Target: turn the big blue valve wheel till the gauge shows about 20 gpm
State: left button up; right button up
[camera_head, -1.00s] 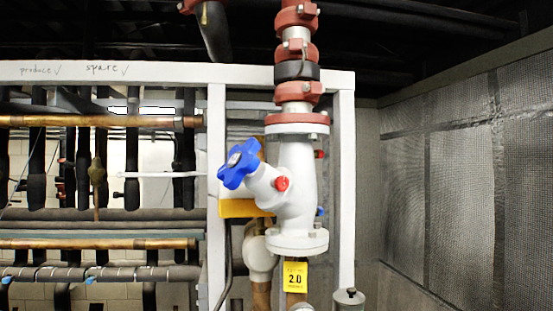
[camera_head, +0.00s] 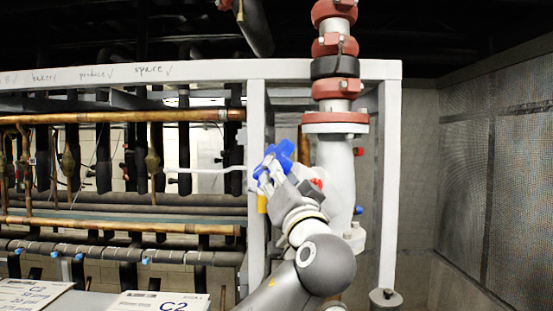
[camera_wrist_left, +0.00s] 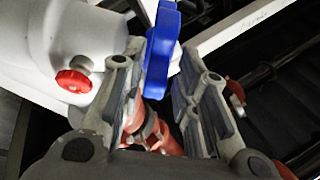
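The blue valve wheel (camera_head: 281,153) sits on the angled neck of the white valve body (camera_head: 335,165). My left gripper (camera_head: 268,178) is at the wheel and covers its lower part in the head view. In the left wrist view the wheel's blue rim (camera_wrist_left: 162,45) lies between the two fingers of my left gripper (camera_wrist_left: 167,62). The fingers are open; the left one is very close to the rim, with a gap on the right. I cannot tell whether they touch. The yellow display reading 2.0 in the earlier head view is hidden behind my arm. My right gripper is out of view.
A red cap (camera_head: 317,184) is beside the wheel, and shows in the left wrist view (camera_wrist_left: 73,81). A white frame post (camera_head: 256,130) stands just left of the wheel. Copper and black pipes (camera_head: 110,116) fill the left. Boxes (camera_head: 155,302) lie at the lower left.

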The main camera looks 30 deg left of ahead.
pick_arm(q)
jog(key=p+x, duration=0.1)
jog(key=x, duration=0.2)
jog(key=p+x, duration=0.2)
jog(key=x, duration=0.1)
jog(key=shift+d+r, duration=0.15)
jog(key=shift+r, duration=0.05)
jog(key=shift+w+a+p, duration=0.3)
jog(key=shift+w+a, duration=0.1)
jog(key=shift+a, duration=0.1)
jog(key=shift+c, duration=0.4)
grip_shut()
